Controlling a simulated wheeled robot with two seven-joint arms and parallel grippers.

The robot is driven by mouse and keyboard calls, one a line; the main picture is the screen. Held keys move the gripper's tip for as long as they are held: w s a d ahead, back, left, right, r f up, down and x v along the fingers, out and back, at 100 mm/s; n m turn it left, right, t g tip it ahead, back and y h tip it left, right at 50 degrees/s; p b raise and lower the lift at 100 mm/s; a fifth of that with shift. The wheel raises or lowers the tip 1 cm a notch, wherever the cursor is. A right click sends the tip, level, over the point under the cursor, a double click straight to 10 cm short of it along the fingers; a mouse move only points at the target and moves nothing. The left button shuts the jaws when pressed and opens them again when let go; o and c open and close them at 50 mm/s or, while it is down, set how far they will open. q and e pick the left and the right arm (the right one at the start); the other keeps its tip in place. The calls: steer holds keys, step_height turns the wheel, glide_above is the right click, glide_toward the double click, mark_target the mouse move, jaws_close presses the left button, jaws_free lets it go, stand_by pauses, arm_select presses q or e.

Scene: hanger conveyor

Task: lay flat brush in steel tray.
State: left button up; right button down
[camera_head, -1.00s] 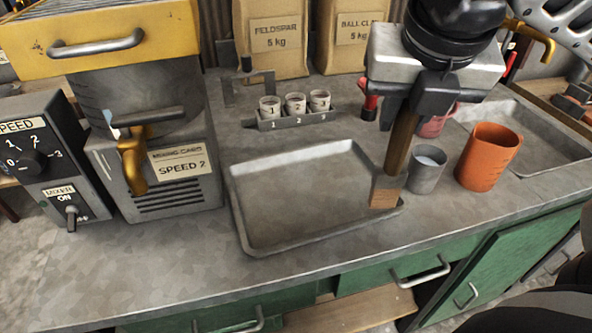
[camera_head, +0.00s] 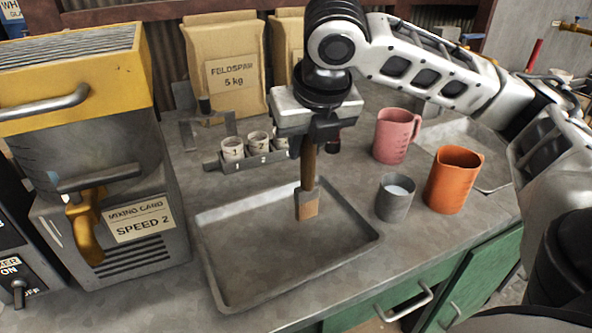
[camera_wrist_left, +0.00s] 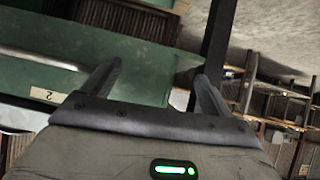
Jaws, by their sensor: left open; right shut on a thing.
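The flat brush (camera_head: 307,190) has a brown handle, a grey ferrule and tan bristles. It hangs nearly upright, bristles down, over the steel tray (camera_head: 215,268). The tray is a shallow grey rectangle on the counter, otherwise empty. My right gripper (camera_head: 312,128) is shut on the upper end of the brush handle, pointing down. I cannot tell whether the bristles touch the tray floor. My left gripper (camera_wrist_left: 160,85) shows only in the left wrist view, open with nothing between its fingers, facing a green cabinet front.
Right of the tray stand a grey cup (camera_head: 394,200), an orange jug (camera_head: 452,182) and a pink jug (camera_head: 396,135). Behind it is a rack of small numbered cups (camera_head: 233,152) and a feldspar bag (camera_head: 228,75). A mixing machine (camera_head: 125,225) stands at the left.

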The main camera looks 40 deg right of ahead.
arm_select(q)
steer(key=shift+w+d+r+b, duration=0.15)
steer(key=shift+w+d+b, duration=0.1)
steer(key=shift+b, duration=0.15)
arm_select(e)
steer(key=x, duration=0.6)
steer(key=shift+a, duration=0.4)
arm_select(q)
steer(key=shift+a, duration=0.1)
arm_select(e)
steer(key=shift+f, duration=0.25)
steer(key=c, duration=1.3)
jaws_free()
steer(key=shift+o, duration=0.2)
